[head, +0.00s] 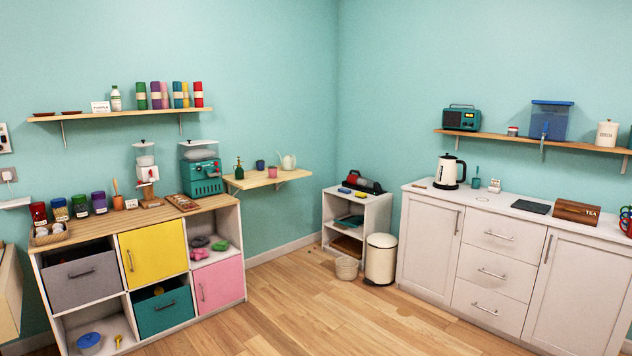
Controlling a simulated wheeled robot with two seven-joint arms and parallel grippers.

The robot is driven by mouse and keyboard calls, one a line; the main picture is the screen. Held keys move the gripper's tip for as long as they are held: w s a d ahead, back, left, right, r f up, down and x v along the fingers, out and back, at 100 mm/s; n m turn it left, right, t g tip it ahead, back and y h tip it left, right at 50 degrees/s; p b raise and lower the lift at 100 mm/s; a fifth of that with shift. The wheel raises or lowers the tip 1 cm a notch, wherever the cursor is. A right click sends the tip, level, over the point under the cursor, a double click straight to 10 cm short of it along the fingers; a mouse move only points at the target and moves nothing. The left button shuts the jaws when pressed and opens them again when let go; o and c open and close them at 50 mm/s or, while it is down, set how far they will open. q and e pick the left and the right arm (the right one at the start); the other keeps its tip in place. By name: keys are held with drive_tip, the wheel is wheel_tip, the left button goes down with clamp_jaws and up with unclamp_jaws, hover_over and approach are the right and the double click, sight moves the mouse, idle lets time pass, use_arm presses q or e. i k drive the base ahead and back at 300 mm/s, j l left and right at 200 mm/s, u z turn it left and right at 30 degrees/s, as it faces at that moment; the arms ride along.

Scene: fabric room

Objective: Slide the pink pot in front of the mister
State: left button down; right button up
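The pink pot (272,172) stands upright on a small wooden wall shelf (262,181) near the room's corner. The green mister (239,168) stands on the same shelf, to the left of the pink pot and apart from it. A dark purple pot (260,165) stands between them, a little farther back. A pale watering can (288,161) stands to the right of the pink pot. Neither of my grippers shows in the head view.
A low white shelf unit (377,215) and a bin (380,258) stand to the right. The wooden floor (290,310) in front is clear.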

sight(271, 170)
drive_tip(key=i+z, duration=0.1)
drive_tip(key=i, duration=5.1)
